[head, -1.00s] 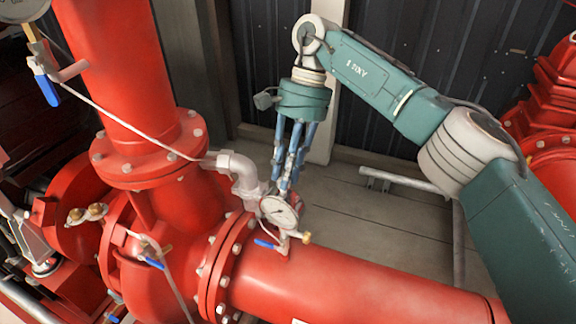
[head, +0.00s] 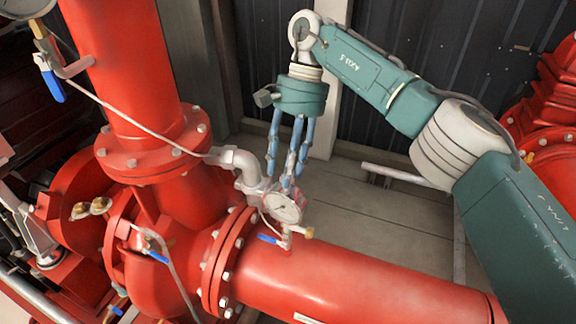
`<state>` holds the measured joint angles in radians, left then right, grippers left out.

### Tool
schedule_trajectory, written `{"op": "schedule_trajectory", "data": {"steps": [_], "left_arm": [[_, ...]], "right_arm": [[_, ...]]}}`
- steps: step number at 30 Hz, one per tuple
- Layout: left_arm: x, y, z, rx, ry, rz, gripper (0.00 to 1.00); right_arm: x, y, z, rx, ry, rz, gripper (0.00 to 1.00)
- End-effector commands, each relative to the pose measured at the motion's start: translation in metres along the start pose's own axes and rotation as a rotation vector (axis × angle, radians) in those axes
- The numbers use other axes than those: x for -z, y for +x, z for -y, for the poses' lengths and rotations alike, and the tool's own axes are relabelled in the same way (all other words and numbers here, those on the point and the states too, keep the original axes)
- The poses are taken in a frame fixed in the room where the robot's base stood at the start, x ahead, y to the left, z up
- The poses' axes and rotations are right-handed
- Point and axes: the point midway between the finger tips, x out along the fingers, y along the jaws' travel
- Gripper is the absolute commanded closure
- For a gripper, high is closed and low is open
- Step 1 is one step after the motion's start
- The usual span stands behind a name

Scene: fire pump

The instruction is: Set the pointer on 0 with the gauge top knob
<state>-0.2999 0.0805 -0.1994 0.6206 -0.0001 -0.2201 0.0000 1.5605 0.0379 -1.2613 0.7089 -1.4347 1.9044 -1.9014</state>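The round white-faced gauge (head: 284,208) stands on a small fitting above the red horizontal pipe. Its face is tilted toward me, and its pointer and numbers are too small to read. My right gripper (head: 280,183) hangs fingers-down right behind and above the gauge's upper edge. Its blue fingers are spread with a gap between them, and the tips are close to the gauge top. I cannot make out the top knob, nor whether the fingertips touch it. My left gripper is not in view.
A blue-handled valve (head: 268,239) and a brass fitting (head: 308,232) sit just below the gauge. A grey pipe elbow (head: 240,163) is close on the left. The large red flange (head: 222,262) is at lower left.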

Motion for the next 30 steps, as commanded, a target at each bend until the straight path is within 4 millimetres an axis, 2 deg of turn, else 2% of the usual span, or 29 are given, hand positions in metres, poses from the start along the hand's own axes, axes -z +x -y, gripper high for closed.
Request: {"op": "schedule_trajectory", "data": {"steps": [8, 11, 19, 30], "left_arm": [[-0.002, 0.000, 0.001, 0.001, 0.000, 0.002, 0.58], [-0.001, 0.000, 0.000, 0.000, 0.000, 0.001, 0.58], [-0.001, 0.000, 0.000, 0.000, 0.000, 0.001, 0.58], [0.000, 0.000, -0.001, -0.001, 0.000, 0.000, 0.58]], "right_arm": [[-0.001, -0.006, -0.001, -0.002, 0.003, -0.002, 0.58], [-0.007, -0.019, 0.000, -0.002, 0.002, -0.003, 0.58], [-0.031, -0.073, 0.003, -0.001, 0.001, -0.006, 0.58], [-0.039, -0.092, 0.004, -0.003, 0.000, -0.003, 0.58]]}}
